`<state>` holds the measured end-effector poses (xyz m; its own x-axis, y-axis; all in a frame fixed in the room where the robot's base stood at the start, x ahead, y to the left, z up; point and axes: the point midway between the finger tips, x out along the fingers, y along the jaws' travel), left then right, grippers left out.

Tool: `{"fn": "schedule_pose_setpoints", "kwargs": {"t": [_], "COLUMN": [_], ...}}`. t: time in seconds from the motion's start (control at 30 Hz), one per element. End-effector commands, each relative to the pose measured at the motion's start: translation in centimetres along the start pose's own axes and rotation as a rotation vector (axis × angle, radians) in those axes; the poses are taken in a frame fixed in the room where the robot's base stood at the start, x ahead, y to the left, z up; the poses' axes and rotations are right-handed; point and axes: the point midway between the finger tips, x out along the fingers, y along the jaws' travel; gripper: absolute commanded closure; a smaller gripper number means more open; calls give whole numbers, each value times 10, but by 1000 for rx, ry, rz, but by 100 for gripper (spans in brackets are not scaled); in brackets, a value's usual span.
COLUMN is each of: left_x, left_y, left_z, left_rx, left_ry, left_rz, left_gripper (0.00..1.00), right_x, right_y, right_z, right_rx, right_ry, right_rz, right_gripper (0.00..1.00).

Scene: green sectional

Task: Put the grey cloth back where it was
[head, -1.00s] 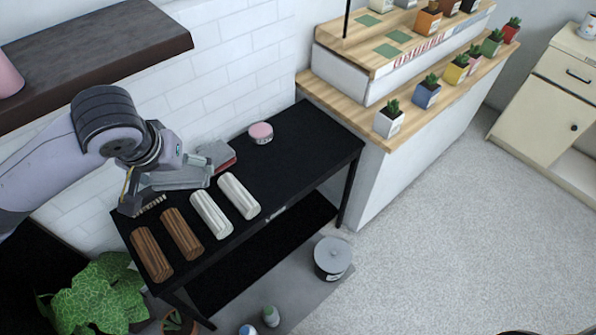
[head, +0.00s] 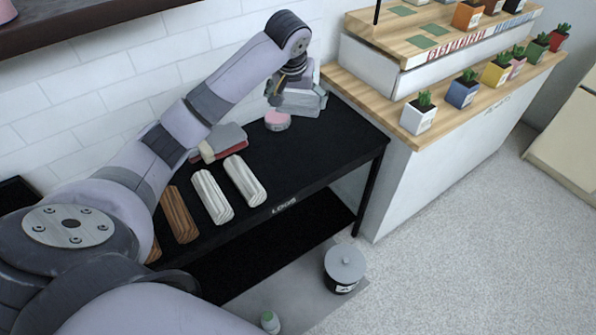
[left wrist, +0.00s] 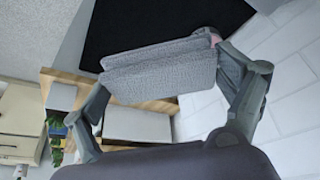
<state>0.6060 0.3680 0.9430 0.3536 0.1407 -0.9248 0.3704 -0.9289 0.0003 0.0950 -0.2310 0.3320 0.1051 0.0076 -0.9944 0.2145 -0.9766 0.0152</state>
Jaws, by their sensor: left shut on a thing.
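The folded grey cloth (head: 299,103) is between the fingers of my left gripper (head: 296,93), at the back right of the black table (head: 325,150) in the head view. It also shows in the left wrist view (left wrist: 165,76), spanning the gap between the two fingers, with the black table top beyond it. My left gripper is shut on it. The cloth appears held above the table, behind a small pink round tin (head: 277,120); the exact gap is hard to tell. My right gripper is not in view.
A folded stack of grey and red pieces (head: 222,143) lies left of the tin. The table's right part is clear. A wooden-topped counter (head: 387,100) with potted plants stands at right.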

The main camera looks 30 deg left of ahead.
Motion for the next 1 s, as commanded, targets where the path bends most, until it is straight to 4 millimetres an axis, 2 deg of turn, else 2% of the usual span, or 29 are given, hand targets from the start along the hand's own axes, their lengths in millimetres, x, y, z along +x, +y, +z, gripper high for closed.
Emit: {"fn": "schedule_pose_setpoints", "kwargs": {"t": [0.17,0.6,0.7,0.87,1.0], "left_x": [27,131,145,156,176], "left_y": [-8,-7,-7,-6,-6], "left_z": [6,50,56,60,68], "left_rx": [-12,-12,-11,-12,-11], "left_ry": [-2,-1,0,1,0], "left_rz": [-6,-7,-5,-4,-5], "left_gripper": [35,35,35,35,35], "right_x": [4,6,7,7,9], "right_y": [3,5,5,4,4], "right_z": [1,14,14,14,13], "right_rx": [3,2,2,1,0], "right_ry": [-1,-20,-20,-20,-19], "right_rz": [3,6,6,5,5], "right_gripper": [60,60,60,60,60]}}
